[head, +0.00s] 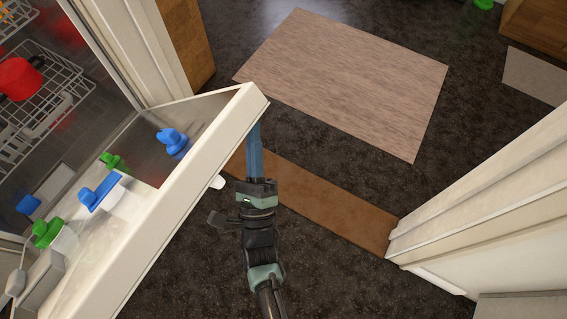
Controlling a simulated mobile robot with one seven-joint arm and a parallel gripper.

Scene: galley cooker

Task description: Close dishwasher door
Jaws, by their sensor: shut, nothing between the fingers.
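The dishwasher door (190,205) stands open at the left of the head view, its pale outer edge running from upper middle to lower left. Its inner side faces up and left. My gripper (255,132) is shut and empty, its long blue fingers just right of the door's upper right corner, on the outer side. I cannot tell if the fingers touch the door. The fingertips are partly hidden at the door's corner. The dishwasher's inside, with a wire rack (65,85) and a red pot (20,78), shows at upper left.
Several blue and green items, such as a blue one (172,143) and a green one (111,161), are on the door's inner side. A light mat (350,80) and a brown strip (330,205) lie on the dark floor. White cabinetry (490,195) stands at right.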

